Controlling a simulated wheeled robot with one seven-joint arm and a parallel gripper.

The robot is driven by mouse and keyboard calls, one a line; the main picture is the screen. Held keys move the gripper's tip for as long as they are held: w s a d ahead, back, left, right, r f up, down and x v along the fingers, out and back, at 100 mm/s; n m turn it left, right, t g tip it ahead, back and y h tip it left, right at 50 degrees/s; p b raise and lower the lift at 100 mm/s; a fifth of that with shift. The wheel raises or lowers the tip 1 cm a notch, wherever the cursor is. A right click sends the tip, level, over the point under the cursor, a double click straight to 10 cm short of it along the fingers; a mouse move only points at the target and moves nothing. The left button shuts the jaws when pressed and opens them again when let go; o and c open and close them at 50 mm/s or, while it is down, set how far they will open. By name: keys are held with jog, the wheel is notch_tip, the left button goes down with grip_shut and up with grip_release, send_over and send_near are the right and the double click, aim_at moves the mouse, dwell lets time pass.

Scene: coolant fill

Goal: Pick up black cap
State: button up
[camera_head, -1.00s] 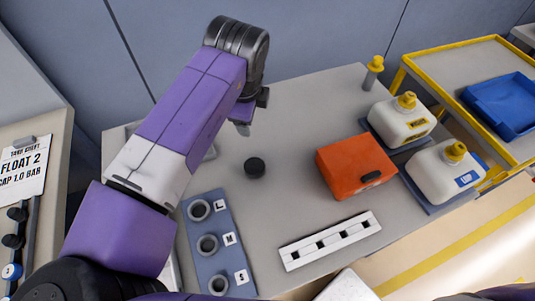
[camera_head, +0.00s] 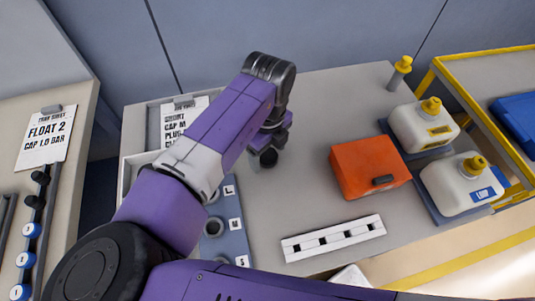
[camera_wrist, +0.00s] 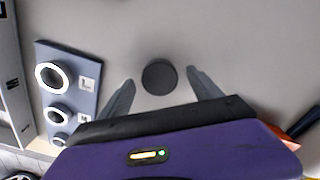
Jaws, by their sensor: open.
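The black cap (camera_wrist: 159,76) is a round dark disc on the grey table in the wrist view. It lies between the two open fingers of my gripper (camera_wrist: 160,92), with clear space on both sides and no contact seen. In the head view the cap (camera_head: 268,157) shows just below my gripper (camera_head: 266,145), partly covered by it. The fingers are hard to make out there. How high the fingertips are above the table I cannot tell.
A blue-grey holder (camera_head: 236,214) with rings marked L, M and S stands beside my arm. An orange box (camera_head: 362,160), a white slotted strip (camera_head: 333,239) and two white jugs with yellow caps (camera_head: 424,127) (camera_head: 462,184) are to the right. The table between is clear.

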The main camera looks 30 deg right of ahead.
jog(key=shift+f, duration=0.8)
jog(key=shift+c, duration=0.4)
jog(key=c, duration=1.3)
jog(key=shift+r, duration=0.1)
jog(key=shift+c, duration=0.2)
